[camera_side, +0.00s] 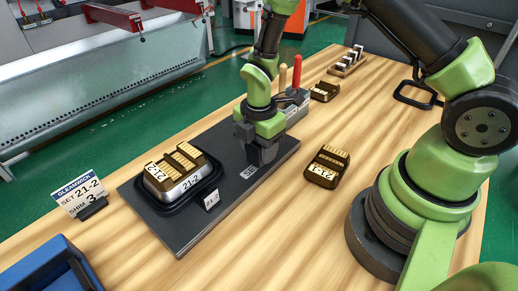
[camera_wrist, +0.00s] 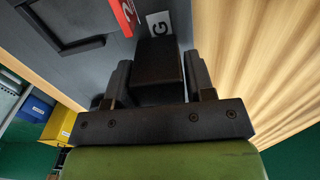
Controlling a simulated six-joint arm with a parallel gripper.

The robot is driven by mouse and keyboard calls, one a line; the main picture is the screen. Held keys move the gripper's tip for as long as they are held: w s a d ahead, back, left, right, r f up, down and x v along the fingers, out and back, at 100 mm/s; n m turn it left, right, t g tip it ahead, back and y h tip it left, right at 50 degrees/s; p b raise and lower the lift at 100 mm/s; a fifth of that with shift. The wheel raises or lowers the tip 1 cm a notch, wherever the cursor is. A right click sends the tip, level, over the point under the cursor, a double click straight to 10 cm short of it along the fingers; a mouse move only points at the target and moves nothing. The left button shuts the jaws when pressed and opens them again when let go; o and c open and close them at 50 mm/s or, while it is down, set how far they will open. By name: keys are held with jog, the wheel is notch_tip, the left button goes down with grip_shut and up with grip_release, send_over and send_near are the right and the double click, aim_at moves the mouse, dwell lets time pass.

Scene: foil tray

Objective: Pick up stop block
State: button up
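My gripper (camera_wrist: 158,75) points down over the dark plate in the wrist view, with one finger on each side of a dark, plain block (camera_wrist: 158,62), which looks like the stop block. The fingers lie close along its sides; I cannot tell whether they touch it. In the side view my gripper (camera_side: 264,152) is low at the right part of the dark base plate (camera_side: 180,232), beside a small white label (camera_side: 249,171). The block is hard to separate from the dark fingers there, and whether it rests on the plate is unclear.
A silver-sided tray stack (camera_side: 184,188) with gold-topped blocks sits on the plate's left part. A tool holder with red (camera_side: 297,72) and wooden handles stands close behind my gripper. A blue bin (camera_side: 50,272) is front left.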

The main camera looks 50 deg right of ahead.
grip_shut()
jog(key=shift+r, duration=0.15)
notch_tip(320, 180, up, 17)
dwell(1.3)
